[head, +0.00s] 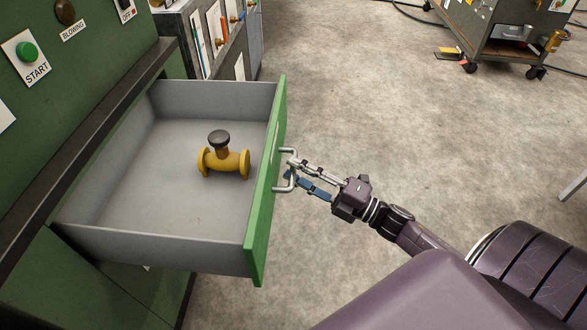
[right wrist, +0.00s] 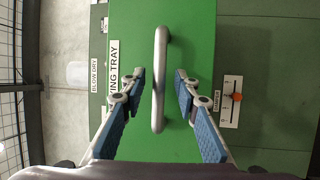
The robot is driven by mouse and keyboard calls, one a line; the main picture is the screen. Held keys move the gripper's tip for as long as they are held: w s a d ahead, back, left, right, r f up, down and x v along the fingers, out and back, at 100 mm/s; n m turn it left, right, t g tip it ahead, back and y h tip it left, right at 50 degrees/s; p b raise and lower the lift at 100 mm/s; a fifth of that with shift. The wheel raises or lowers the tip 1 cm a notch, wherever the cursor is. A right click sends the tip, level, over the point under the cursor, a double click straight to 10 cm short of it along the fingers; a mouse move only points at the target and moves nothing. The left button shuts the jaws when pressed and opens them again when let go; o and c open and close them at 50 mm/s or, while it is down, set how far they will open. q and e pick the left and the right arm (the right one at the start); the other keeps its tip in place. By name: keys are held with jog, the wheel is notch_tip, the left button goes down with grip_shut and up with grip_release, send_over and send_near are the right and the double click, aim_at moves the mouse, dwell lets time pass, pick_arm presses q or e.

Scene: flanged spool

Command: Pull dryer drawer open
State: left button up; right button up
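The dryer drawer (head: 265,190) has a grey inside and a green front, and stands pulled well out of the green cabinet in the head view. Its silver bar handle (head: 291,166) is on the front; the handle (right wrist: 160,80) also shows in the right wrist view. My right gripper (head: 294,173) is at the handle. In the right wrist view its blue-padded fingers (right wrist: 160,92) are apart, one on each side of the bar, with a gap to it on both sides. A yellow flanged spool with a dark knob (head: 224,160) stands in the drawer. My left gripper is not in view.
The green cabinet panel has a START button (head: 27,52) and other controls. A tool rack (head: 215,35) stands behind the drawer. A wheeled cart (head: 500,35) is at the far right. The concrete floor right of the drawer is clear.

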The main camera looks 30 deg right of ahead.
jog(key=v, duration=1.1)
jog(key=shift+w, duration=0.1)
